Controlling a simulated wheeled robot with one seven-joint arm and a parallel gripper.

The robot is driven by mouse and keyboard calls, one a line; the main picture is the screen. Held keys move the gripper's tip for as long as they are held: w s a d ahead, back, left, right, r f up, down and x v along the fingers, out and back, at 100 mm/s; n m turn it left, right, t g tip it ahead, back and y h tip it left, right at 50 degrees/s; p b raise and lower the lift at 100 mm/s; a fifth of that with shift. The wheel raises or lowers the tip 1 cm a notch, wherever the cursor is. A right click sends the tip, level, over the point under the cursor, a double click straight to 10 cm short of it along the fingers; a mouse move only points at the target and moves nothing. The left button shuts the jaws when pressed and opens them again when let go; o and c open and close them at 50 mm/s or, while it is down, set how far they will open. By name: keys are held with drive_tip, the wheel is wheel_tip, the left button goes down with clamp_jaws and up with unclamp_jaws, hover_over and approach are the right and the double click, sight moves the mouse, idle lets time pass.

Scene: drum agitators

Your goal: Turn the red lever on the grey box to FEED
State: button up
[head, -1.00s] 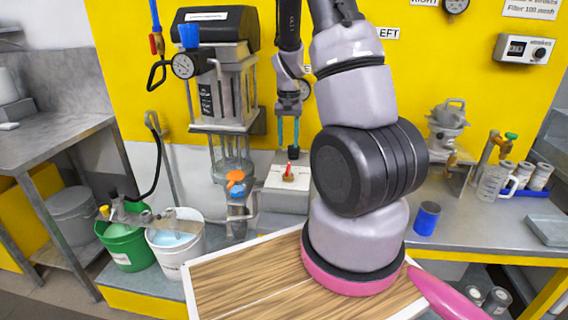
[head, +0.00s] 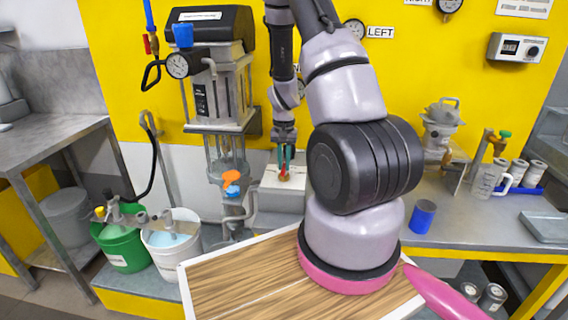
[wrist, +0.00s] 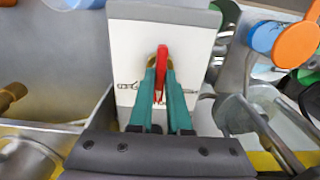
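The grey box (head: 290,199) with a pale top stands on the bench behind the wooden board. The red lever (wrist: 162,58) rises from its white top plate in the wrist view; in the head view only a small red part (head: 284,174) shows. My gripper (wrist: 162,68) has teal fingers, one on each side of the lever, close against it, and appears shut on it. In the head view my gripper (head: 284,164) points down over the box. Thin markings show on the plate beside the lever, too small to read; the fingers hide part of the plate.
A clear-walled machine with an orange knob (head: 233,177) stands just left of the box. Green (head: 121,246) and white (head: 171,244) buckets are further left. A blue cup (head: 424,216) stands on the right bench. The wooden board (head: 240,285) lies in front.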

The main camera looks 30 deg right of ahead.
clamp_jaws()
drive_tip(key=m, duration=0.4)
drive_tip(key=shift+m, duration=2.5)
drive_tip(key=o, duration=0.7)
unclamp_jaws()
